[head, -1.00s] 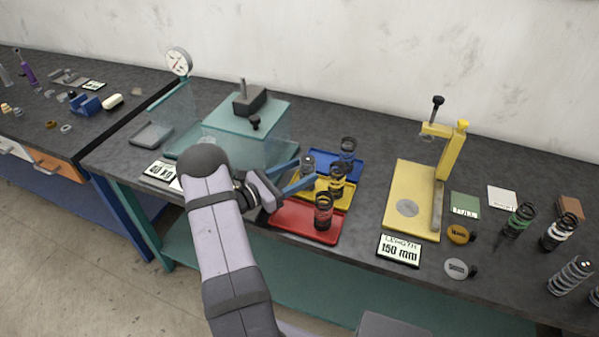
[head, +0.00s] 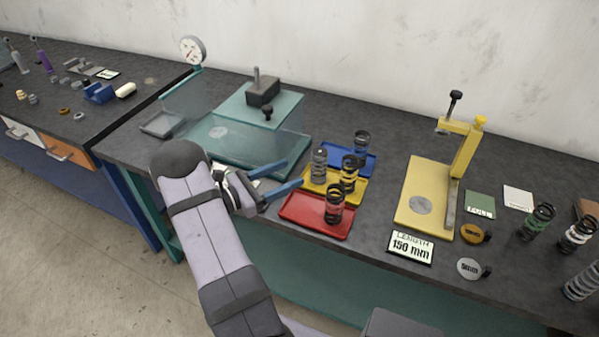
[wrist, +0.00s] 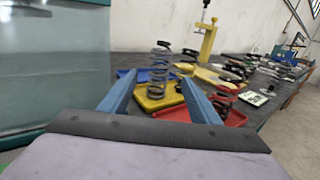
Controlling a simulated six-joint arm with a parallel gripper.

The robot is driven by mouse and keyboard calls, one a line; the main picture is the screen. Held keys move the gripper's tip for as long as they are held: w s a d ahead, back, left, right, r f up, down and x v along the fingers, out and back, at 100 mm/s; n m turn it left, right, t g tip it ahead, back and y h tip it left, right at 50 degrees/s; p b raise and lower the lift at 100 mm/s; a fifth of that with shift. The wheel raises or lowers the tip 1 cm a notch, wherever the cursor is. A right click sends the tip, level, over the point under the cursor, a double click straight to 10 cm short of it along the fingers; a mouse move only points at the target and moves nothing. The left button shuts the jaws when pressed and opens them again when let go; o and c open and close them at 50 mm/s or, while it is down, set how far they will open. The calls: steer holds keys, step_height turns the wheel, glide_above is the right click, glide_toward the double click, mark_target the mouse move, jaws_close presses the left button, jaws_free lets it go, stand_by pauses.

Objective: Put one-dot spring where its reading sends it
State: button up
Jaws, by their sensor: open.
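A plain grey spring (head: 319,166) stands upright at the left end of the yellow tray (head: 317,186). It also shows just beyond my fingertips in the wrist view (wrist: 160,66). A dark spring with yellow (head: 349,174) stands in the same tray. My gripper (head: 294,173) is open and empty, left of the grey spring and apart from it. The blue tray (head: 372,168) holds a dark spring (head: 361,146); the red tray (head: 300,216) holds a dark spring with red (head: 334,205). Dots are too small to read, so I cannot tell which spring has one.
A teal press with a clear guard (head: 262,135) and a dial gauge (head: 193,50) stands left. Several more springs stand at far right. Bare bench lies between trays and length gauge.

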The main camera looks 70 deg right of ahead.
steer(key=shift+b+v, duration=0.3)
steer(key=shift+v, duration=1.4)
steer(key=a+f+m+t+y, duration=0.1)
steer(key=a+m+t+y, duration=0.4)
steer(key=a, duration=1.5)
steer(key=w+a+f+m+t+y, duration=0.1)
steer(key=a+m+t+y, duration=0.4)
steer(key=a, duration=1.6)
steer(key=f+m+y, duration=0.1)
steer(key=y, duration=0.4)
steer(key=shift+a, duration=0.35)
steer(key=shift+w, duration=0.1)
step_height(320, 180, up, 2)
steer(key=shift+p, duration=1.05)
